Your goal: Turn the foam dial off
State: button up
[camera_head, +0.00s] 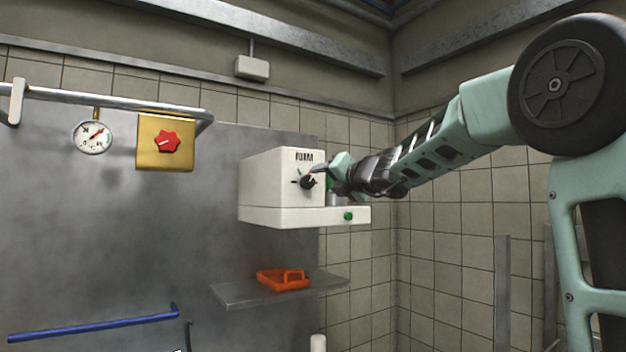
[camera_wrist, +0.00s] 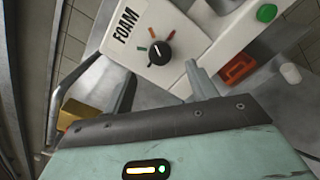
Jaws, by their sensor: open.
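The foam dial (camera_head: 307,182) is a round black knob on the front of a white box marked FOAM (camera_head: 268,178) on the wall. In the wrist view the dial (camera_wrist: 159,53) has green and red marks around it, and the box (camera_wrist: 185,25) appears tilted. Which mark the dial points to is too small to tell surely. My gripper (camera_head: 330,172) is just right of the dial in the head view. In the wrist view my gripper (camera_wrist: 160,70) is open and empty, with one finger on each side below the dial, apart from it.
A green button (camera_head: 348,216) sits on the box's lower ledge. An orange object (camera_head: 283,279) lies on a metal shelf (camera_head: 245,293) below. A gold box with a red knob (camera_head: 166,142) and a gauge (camera_head: 93,137) hang at left. A blue rail (camera_head: 95,326) runs lower left.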

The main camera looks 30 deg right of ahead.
aim_at(310, 182)
jog(key=w+p, duration=0.1)
jog(key=w, duration=0.6)
jog(key=c, duration=1)
